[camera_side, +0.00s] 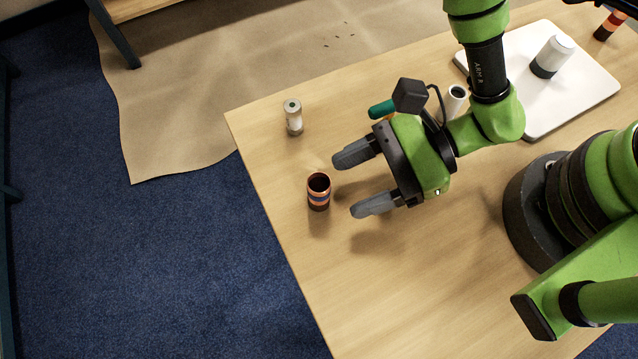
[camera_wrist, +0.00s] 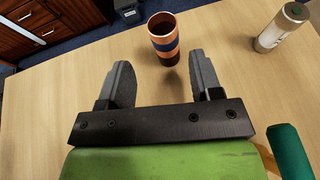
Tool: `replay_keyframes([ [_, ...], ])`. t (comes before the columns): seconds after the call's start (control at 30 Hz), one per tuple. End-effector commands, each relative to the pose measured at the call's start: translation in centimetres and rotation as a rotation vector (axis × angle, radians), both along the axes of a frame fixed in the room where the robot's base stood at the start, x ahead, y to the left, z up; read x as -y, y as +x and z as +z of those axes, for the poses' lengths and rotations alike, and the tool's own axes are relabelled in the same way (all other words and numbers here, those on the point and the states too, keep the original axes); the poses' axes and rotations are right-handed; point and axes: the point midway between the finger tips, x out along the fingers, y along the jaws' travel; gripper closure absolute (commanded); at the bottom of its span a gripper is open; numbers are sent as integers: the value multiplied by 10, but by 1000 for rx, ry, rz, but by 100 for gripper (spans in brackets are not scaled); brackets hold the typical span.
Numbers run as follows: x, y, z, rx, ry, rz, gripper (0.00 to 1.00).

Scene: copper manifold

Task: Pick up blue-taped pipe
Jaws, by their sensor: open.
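The blue-taped pipe (camera_side: 319,192) is a short copper tube with a blue band, standing upright near the table's left edge in the side view. In the wrist view the pipe (camera_wrist: 164,38) stands ahead of the fingers, a little right of the middle of the gap. My gripper (camera_side: 356,183) is open and empty, its fingers pointing left toward the pipe. In the wrist view my gripper (camera_wrist: 158,72) shows both fingers spread wide, with the pipe beyond the tips and apparently not touched.
A pale cylinder with a green top (camera_side: 293,118) stands behind the pipe. A teal-handled object (camera_side: 381,109) and a white tube (camera_side: 455,99) are behind my gripper. A white board (camera_side: 585,88) holds a white-and-dark cylinder (camera_side: 552,57). Another copper pipe (camera_side: 609,26) stands at the far right.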

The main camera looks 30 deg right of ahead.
Motion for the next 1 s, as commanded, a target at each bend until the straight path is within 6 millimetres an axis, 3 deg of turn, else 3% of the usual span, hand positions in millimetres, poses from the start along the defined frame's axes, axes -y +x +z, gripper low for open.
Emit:
replay_keyframes([
  [0.4,-43,14,-21,1,1,3,41],
  [0.63,-45,15,-22,0,-1,0,41],
  [0.67,-45,15,-22,0,-1,0,43],
  [0.8,-45,15,-22,0,-1,0,76],
  [0.9,-45,15,-22,0,-1,0,94],
  [1.0,-45,15,-22,0,0,0,94],
])
